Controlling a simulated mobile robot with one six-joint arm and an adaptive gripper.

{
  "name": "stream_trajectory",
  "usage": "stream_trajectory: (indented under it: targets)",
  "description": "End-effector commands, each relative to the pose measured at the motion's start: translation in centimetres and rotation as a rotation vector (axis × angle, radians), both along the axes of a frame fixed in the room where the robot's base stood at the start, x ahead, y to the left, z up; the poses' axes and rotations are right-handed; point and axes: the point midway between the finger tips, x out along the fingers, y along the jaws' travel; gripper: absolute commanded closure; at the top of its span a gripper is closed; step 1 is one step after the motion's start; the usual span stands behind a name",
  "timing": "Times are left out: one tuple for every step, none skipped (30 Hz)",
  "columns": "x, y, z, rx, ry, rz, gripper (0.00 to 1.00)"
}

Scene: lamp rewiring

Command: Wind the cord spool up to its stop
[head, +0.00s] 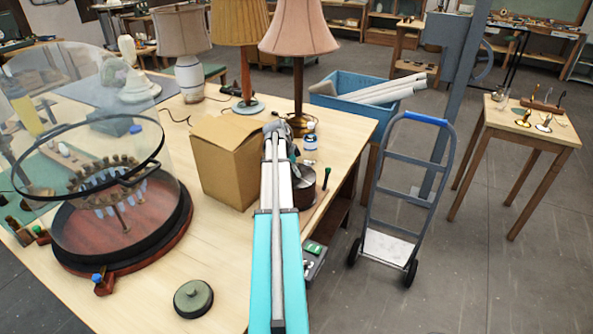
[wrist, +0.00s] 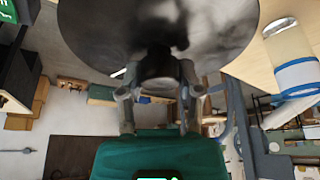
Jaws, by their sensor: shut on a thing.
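The cord spool (head: 307,192) looks like a dark brown drum near the right edge of the workbench, partly hidden behind my arm in the head view. In the wrist view a large dark round disc (wrist: 95,25), which looks like the spool's face, fills the top. A dark knob or crank grip (wrist: 158,62) stands out from it. My gripper (wrist: 158,75) has its two grey fingers closed on this knob, one on each side. In the head view my gripper is largely hidden by my arm. I cannot make out the cord or the stop.
A cardboard box (head: 228,165) stands just left of my arm. A white-and-blue bottle (head: 311,137) and a green-topped rod (head: 326,178) are close to the spool. Lamps (head: 298,40) stand behind. A glass-domed stand (head: 120,215) is at left. A hand truck (head: 405,190) stands on the right.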

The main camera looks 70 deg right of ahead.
Motion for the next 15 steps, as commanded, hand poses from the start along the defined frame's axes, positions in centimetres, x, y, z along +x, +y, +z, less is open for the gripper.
stream_trajectory:
  targets:
    - [0.04, -0.12, -0.01, 0.001, 0.001, -0.033, 1.0]
    - [0.04, -0.12, -0.01, 0.001, 0.0, -0.053, 1.0]
    - [0.04, -0.11, -0.01, 0.0, 0.0, -0.079, 1.0]
    - [0.04, -0.09, -0.01, 0.001, 0.001, -0.097, 1.0]
    - [0.02, -0.08, -0.01, 0.001, 0.001, -0.115, 1.0]
    - [0.02, -0.06, -0.01, 0.001, 0.001, -0.135, 1.0]
    - [0.02, -0.06, -0.01, 0.001, 0.0, -0.15, 1.0]
    - [0.01, -0.05, -0.01, 0.0, 0.0, -0.161, 1.0]
    - [0.0, -0.03, -0.01, 0.0, 0.0, -0.178, 1.0]
    - [-0.01, -0.01, -0.01, 0.001, 0.001, -0.188, 1.0]
    - [-0.02, 0.0, -0.01, 0.001, 0.0, -0.196, 1.0]
    - [-0.02, 0.02, -0.02, 0.0, 0.0, -0.206, 1.0]
    - [-0.02, 0.02, -0.02, 0.0, 0.0, -0.211, 1.0]
    - [-0.03, 0.03, -0.02, 0.0, 0.0, -0.216, 1.0]
    - [-0.03, 0.04, -0.02, 0.0, 0.0, -0.219, 1.0]
